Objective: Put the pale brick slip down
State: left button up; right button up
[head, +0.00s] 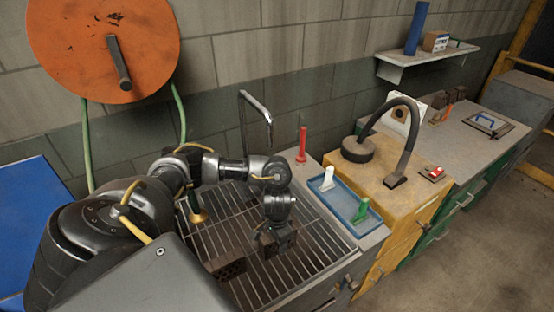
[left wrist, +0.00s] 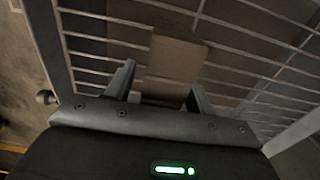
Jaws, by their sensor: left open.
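In the left wrist view the pale brick slip (left wrist: 175,58) is a flat, brownish rectangular piece on the wire grate. Its near part lies between the two fingers of my left gripper (left wrist: 160,82), which are spread, with a gap visible beside the slip. In the head view my left gripper (head: 276,243) points down over the sink grate (head: 308,262), low and close to the bars. The slip is not clearly distinguishable there, as the gripper covers that spot. My right gripper is not in view.
A dark hollow brick (head: 227,265) sits on the grate left of the gripper. A tap (head: 258,115) rises behind. A blue tray (head: 337,203) with a white and a green tool stands at right, near a red upright piece (head: 301,145). The grate's right side is clear.

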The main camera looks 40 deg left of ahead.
pick_arm(q)
notch_tip(320, 180, up, 10)
jog(key=shift+p, duration=1.15)
jog(key=shift+r, duration=0.8)
